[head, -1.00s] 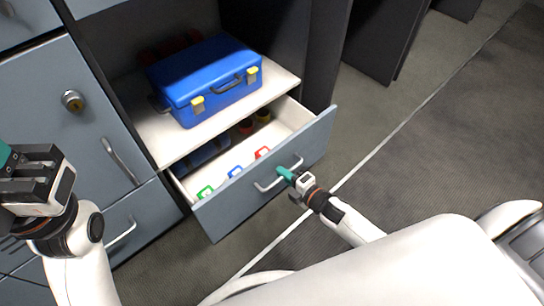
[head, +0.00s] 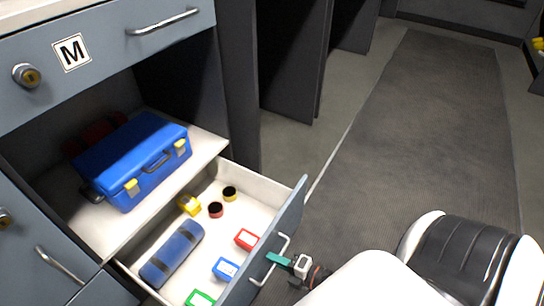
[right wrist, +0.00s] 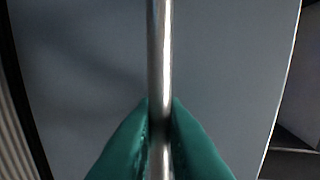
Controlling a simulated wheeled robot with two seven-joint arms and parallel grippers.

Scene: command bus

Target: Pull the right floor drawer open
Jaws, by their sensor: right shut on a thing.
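The right floor drawer (head: 236,185) stands pulled well out below the open shelf in the head view. Its blue-grey front carries a metal bar handle (head: 268,268). My right gripper (head: 278,259) is at that handle. In the right wrist view, its green fingertips (right wrist: 160,140) are closed on either side of the metal bar (right wrist: 159,60), with the grey drawer front behind. Inside the drawer lie a dark blue roll (head: 172,254), red, blue and green framed pieces, a yellow item and two small round items. My left gripper is out of the head view.
A blue case (head: 140,160) with yellow latches sits on the white shelf (head: 205,150) above the drawer. A cabinet front marked M (head: 72,52) is at the upper left. Dark partitions stand behind. The carpeted floor (head: 420,130) to the right is clear.

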